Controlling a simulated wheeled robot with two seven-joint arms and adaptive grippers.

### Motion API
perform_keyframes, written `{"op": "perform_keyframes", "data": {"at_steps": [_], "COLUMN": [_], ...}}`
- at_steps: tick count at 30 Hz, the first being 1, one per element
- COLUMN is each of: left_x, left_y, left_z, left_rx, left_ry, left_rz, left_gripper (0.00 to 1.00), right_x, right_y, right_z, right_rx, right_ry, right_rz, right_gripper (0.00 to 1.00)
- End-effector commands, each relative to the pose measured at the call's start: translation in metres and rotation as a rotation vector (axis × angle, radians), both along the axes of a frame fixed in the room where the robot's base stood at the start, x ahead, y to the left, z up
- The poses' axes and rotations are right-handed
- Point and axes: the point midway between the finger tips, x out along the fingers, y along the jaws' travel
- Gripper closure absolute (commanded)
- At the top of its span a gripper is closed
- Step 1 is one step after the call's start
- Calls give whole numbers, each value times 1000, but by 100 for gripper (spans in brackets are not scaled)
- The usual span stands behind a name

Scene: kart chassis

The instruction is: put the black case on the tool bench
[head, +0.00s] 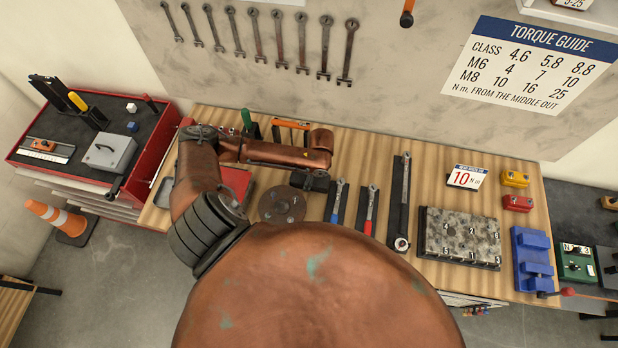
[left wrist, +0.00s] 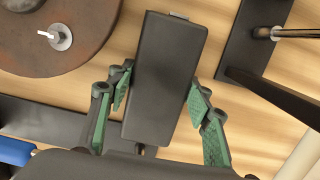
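The black case (left wrist: 165,75) lies between the green-padded fingers of my left gripper (left wrist: 158,92) in the left wrist view. The pads flank its long sides and the gripper looks shut on it. In the head view the case (head: 311,182) is a small dark block under my left wrist, over the wooden tool bench (head: 385,163). Whether its underside touches the bench is hidden. My left fingers are hard to make out in the head view. My right gripper is not in view.
A rusty disc (head: 282,204) is beside the case at left. Wrenches with blue (head: 337,200) and red (head: 368,208) handles lie on dark trays to the right. A metal block (head: 460,237) and a blue vise (head: 533,262) stand farther right. A red tool cart (head: 155,140) is at left.

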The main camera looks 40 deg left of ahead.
Motion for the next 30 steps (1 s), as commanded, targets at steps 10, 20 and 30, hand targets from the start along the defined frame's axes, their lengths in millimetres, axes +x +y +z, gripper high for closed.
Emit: {"op": "perform_keyframes", "data": {"at_steps": [10,20,30], "left_x": [0,2,7], "left_y": [0,-1,-10], "left_z": [0,11,78], "left_rx": [0,0,-1], "left_ry": [0,-4,-4], "left_rz": [0,1,0], "left_gripper": [36,36,36], "right_x": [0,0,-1], "right_y": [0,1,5], "right_z": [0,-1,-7], "right_rx": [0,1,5], "right_ry": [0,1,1], "right_rz": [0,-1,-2], "right_gripper": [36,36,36]}}
